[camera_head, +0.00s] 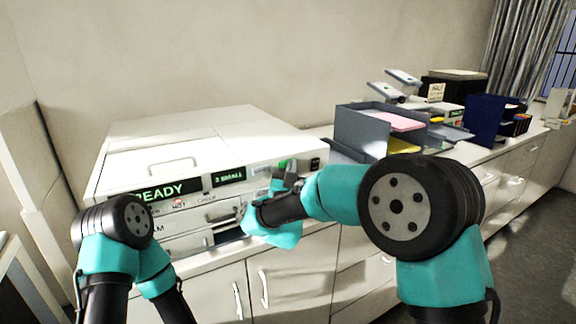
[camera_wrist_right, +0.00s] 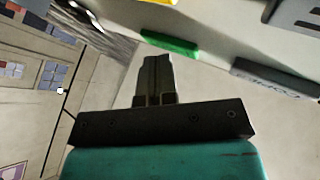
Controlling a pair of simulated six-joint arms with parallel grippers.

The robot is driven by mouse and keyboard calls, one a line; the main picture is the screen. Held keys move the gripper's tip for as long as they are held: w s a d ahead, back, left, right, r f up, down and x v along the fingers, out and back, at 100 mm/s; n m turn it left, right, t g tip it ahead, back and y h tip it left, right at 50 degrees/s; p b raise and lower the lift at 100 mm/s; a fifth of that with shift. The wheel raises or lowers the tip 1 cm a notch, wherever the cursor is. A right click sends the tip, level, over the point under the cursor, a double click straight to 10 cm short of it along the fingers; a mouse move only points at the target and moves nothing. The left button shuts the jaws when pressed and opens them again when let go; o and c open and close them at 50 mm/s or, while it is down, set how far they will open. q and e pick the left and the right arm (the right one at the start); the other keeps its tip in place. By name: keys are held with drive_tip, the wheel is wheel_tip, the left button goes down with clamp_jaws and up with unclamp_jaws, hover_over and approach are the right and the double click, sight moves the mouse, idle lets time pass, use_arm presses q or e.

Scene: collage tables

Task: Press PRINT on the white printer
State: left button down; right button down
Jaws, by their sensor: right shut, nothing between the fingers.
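The white printer (camera_head: 215,138) stands on the counter at the left, its front carrying a dark display (camera_head: 155,191) reading READY. A green button (camera_head: 283,163) is at the right end of its front panel; it also shows in the right wrist view (camera_wrist_right: 170,42). No PRINT label is readable. My right gripper (camera_head: 291,176) is shut and empty, in front of the panel close to the green button. In the wrist view its fingertips (camera_wrist_right: 155,60) point just below the button; I cannot tell whether they touch. My left arm shows at lower left, but its gripper is out of view.
A grey lettered button (camera_wrist_right: 275,77) lies right of the green one in the wrist view. Grey paper trays (camera_head: 362,130) stand right of the printer, with a dark blue holder (camera_head: 484,118) farther along. Drawers and handles are below the counter.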

drive_tip(key=shift+w, duration=0.1)
idle(0.6)
drive_tip(key=shift+s+d, duration=0.4)
drive_tip(key=shift+s, duration=0.35)
drive_tip(key=s+d, duration=0.1)
drive_tip(key=s, duration=0.2)
drive_tip(key=s+d, duration=0.1)
drive_tip(key=shift+s+d, duration=0.15)
drive_tip(key=shift+d, duration=0.15)
idle(0.6)
